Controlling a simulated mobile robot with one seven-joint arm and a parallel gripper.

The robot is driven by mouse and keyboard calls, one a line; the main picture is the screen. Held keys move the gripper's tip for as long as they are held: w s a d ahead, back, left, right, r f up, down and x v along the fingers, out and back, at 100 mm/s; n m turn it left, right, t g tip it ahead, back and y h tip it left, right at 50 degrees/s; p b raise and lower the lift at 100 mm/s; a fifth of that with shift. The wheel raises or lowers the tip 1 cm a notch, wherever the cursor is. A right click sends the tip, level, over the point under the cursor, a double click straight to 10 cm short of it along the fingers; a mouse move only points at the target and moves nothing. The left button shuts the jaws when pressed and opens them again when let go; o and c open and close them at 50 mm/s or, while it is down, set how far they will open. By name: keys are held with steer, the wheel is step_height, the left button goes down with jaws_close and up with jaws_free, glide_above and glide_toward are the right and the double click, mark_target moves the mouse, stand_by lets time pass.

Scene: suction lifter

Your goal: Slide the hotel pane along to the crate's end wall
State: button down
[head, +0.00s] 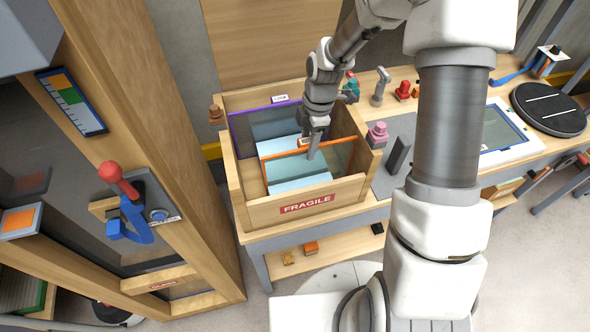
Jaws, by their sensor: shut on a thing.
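An open wooden crate (255,211) marked FRAGILE stands on the bench, with glass panes upright inside. The nearer pane (338,153) has an orange top edge and a small white label, partly behind my gripper and too small to read. The farther pane (240,130) has a purple edge and a white label on top. I cannot tell for sure which is the hotel pane. The fingers hide part of that edge.
Pale blue sheets (300,184) show inside the crate beside the panes. A pink knobbed piece (377,134) and a dark upright block (398,154) stand right of the crate. A wooden frame with a red-knobbed lever (110,172) rises at the left.

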steer(key=shift+d, duration=0.1)
steer(key=shift+c, duration=1)
jaws_free()
steer(key=shift+r, duration=0.1)
step_height(320, 180, up, 17)
steer(key=d+b, duration=0.1)
steer(key=d, duration=0.1)
steer(key=shift+w, duration=0.2)
steer(key=s+d+r+m+t+b, duration=0.1)
steer(key=s+d+r+m+t, duration=0.1)
steer(key=s+m, duration=0.8)
steer(key=s+d+r+m+t+h+b, duration=0.1)
steer(key=s+r+m, duration=0.4)
steer(key=s+m, duration=0.5)
steer(key=s+d+t, duration=0.1)
steer(key=t, duration=0.1)
steer(key=shift+s+t, duration=0.25)
steer(key=shift+t, duration=0.15)
